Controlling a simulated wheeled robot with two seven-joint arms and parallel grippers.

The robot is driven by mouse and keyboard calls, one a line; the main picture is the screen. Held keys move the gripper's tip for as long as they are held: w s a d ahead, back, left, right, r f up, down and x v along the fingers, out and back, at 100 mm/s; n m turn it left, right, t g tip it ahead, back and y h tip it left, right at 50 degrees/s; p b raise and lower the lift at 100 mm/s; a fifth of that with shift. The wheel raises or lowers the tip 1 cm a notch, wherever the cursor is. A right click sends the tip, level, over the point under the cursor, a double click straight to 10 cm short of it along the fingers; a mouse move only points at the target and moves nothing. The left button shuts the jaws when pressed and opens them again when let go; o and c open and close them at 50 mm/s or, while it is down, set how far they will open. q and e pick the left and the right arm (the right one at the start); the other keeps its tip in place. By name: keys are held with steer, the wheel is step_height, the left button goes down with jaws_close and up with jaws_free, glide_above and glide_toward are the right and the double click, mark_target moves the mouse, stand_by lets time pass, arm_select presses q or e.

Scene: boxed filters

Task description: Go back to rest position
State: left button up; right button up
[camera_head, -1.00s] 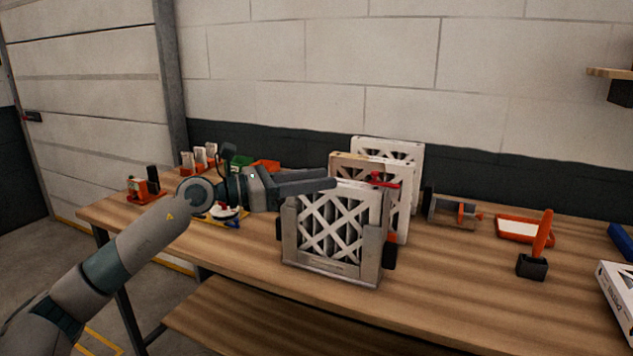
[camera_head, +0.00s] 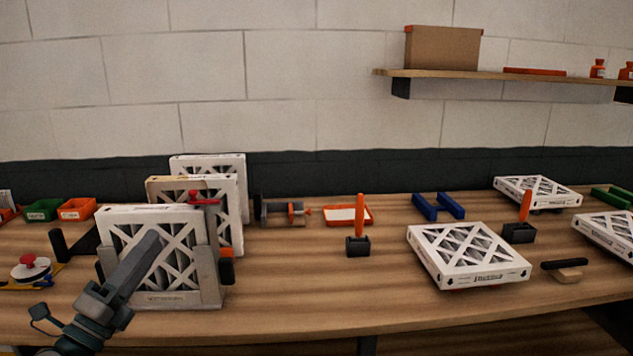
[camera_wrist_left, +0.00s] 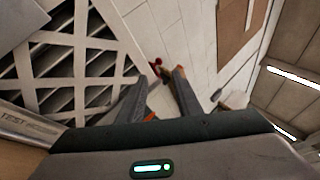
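My left gripper (camera_head: 150,242) comes in from the lower left in the head view and covers part of the front of a white lattice filter (camera_head: 122,232). The filter stands upright in a grey metal holder (camera_head: 180,301). In the left wrist view, the two fingers of my left gripper (camera_wrist_left: 158,78) are spread apart with nothing between them. The filter (camera_wrist_left: 70,60) fills the left of that view, beside the fingers. Whether they touch it cannot be told. My right gripper is in neither view.
More white filters (camera_head: 228,195) stand upright behind. Another filter (camera_head: 470,255) lies flat at the right. Stamp-like tools with orange handles (camera_head: 361,215) stand on the wooden table (camera_head: 320,285). Orange and green bins (camera_head: 76,209) are at the left. A shelf (camera_head: 500,75) hangs on the wall.

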arm_select(q)
steer(key=s+a+f+n+g+y, duration=0.1)
steer(key=s+f+n+g+y, duration=0.4)
steer(key=f+n, duration=0.7)
steer(key=s+a+f+n+g+y, duration=0.2)
steer(key=s+f+n+y, duration=0.5)
steer(key=f, duration=0.9)
steer(key=s+d+f+n+g+h, duration=0.1)
steer(key=s+d+f+n+g, duration=0.1)
steer(key=s+d+f+g, duration=0.35)
steer(key=s+d+f+n+g+h, duration=0.1)
steer(key=s+d+f+n+g, duration=0.15)
steer(key=s+f, duration=0.6)
steer(key=s+d+f+n+g+h, duration=0.2)
steer(key=s+d+f+g, duration=0.15)
steer(key=s, duration=0.75)
steer(key=d+f+t, duration=0.1)
steer(key=d+f, duration=0.1)
steer(key=f, duration=1.4)
steer(key=w+d+f+t+h, duration=0.1)
steer(key=d+f+t, duration=0.1)
steer(key=f, duration=1.5)
steer(key=shift+w+d+f, duration=0.2)
steer(key=shift+w+d, duration=0.1)
steer(key=shift+d, duration=0.2)
